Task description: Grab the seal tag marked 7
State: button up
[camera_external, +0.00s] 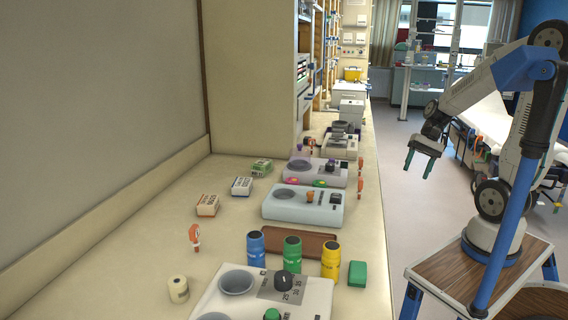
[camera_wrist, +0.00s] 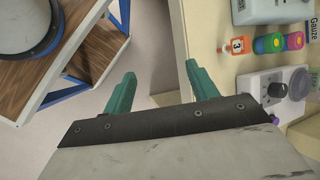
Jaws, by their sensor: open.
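Several small orange-and-white tags stand along the counter. In the external view one is at the left (camera_external: 194,236), one near the right edge (camera_external: 361,188), another farther back (camera_external: 360,164). Their numbers are too small to read there. In the wrist view an orange tag marked 3 (camera_wrist: 237,46) stands near the counter edge. I cannot make out a 7 in either view. My gripper (camera_external: 418,169) is open and empty, pointing down over the floor, right of the counter. In the wrist view my gripper (camera_wrist: 161,74) has its right finger by the counter edge, apart from the tag.
The counter (camera_external: 120,260) holds a pale blue device (camera_external: 280,206), a white device with a knob (camera_external: 325,170), blue (camera_external: 256,249), green (camera_external: 292,254) and yellow (camera_external: 330,260) canisters, and small boxes (camera_external: 207,206). Its left strip is mostly clear. Open floor lies right of it.

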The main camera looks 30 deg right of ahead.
aim_at(362, 158)
jog(key=w+f+m+t+y, duration=0.1)
jog(key=w+m+t, duration=0.1)
jog(key=w+m, duration=0.3)
jog(key=w+d+f+m+t+y, duration=0.1)
jog(key=w+f+m+t+y, duration=0.1)
jog(key=w+m, duration=0.3)
jog(key=w+f+m+t+y, duration=0.1)
jog(key=w+m+t, duration=0.2)
jog(key=w, duration=0.6)
jog(key=shift+d+f+m+t+y, duration=0.15)
jog(key=shift+m+t, duration=0.05)
jog(key=shift+m, duration=0.35)
jog(key=shift+d+f+m+t+y, duration=0.1)
jog(key=shift+d+m+t+y, duration=0.1)
jog(key=shift+m, duration=0.35)
jog(key=w+m, duration=0.1)
jog(key=w+r+m+t, duration=0.1)
jog(key=w+d+t, duration=0.1)
jog(key=shift+r+m, duration=0.25)
jog(key=shift+m, duration=0.15)
jog(key=shift+w+m, duration=0.15)
jog(key=shift+m, duration=0.15)
jog(key=shift+h, duration=0.45)
jog(key=x, duration=0.7)
jog(key=shift+a+r, duration=0.1)
jog(key=shift+a, duration=0.4)
jog(key=c, duration=1)
